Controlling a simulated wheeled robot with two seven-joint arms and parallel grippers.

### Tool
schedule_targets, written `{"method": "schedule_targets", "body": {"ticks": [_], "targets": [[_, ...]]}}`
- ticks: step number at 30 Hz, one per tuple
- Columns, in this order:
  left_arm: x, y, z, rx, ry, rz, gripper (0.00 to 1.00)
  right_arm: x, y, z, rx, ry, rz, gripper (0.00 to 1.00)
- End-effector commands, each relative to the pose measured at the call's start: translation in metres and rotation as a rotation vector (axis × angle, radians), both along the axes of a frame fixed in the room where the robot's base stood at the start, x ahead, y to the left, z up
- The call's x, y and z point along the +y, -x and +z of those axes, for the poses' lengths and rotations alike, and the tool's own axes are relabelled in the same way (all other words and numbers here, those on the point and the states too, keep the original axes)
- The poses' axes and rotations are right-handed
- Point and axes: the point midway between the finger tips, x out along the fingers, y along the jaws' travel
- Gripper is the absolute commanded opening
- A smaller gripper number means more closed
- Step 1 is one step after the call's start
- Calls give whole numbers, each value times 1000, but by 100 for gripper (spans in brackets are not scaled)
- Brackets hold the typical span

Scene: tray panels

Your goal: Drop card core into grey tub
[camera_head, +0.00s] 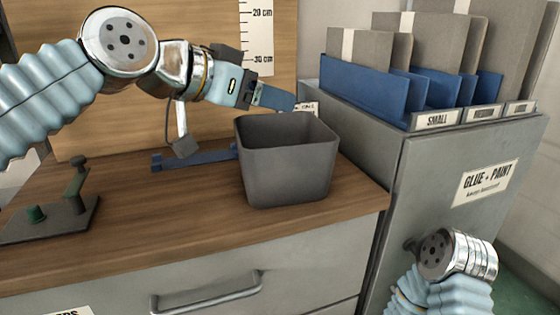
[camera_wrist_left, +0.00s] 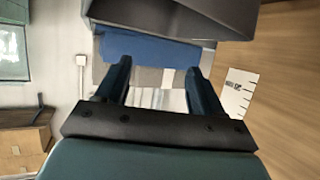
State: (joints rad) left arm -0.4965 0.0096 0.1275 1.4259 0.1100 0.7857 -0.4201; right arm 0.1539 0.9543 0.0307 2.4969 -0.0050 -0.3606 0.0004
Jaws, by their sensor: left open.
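The grey tub (camera_head: 287,165) stands upright on the wooden bench near its right end, its mouth up. Its near wall hides most of its inside. My left gripper (camera_head: 294,102) is just above the tub's far rim, pointing right; its fingers overlap in the head view. In the left wrist view the two fingers (camera_wrist_left: 157,78) are apart with nothing between them, and the tub (camera_wrist_left: 185,14) fills the upper edge. I see no card core in either view; I cannot tell whether it lies inside the tub. My right gripper is out of view.
A grey cabinet (camera_head: 440,165) with a blue rack (camera_head: 365,85) of upright panels stands close to the tub's right. A blue bar (camera_head: 200,159) lies behind the tub's left. A dark fixture (camera_head: 55,215) stands at the bench's left. The bench (camera_head: 165,215) between is clear.

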Motion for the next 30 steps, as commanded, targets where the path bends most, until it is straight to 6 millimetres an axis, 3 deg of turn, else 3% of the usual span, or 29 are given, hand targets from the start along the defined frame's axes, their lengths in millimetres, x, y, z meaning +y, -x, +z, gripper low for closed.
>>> {"method": "schedule_targets", "body": {"ticks": [5,18,30], "targets": [[18,15,9,-3,3,2,67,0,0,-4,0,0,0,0],[86,73,47,-2,1,2,67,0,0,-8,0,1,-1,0],[96,82,53,-1,1,0,67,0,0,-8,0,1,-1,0]]}}
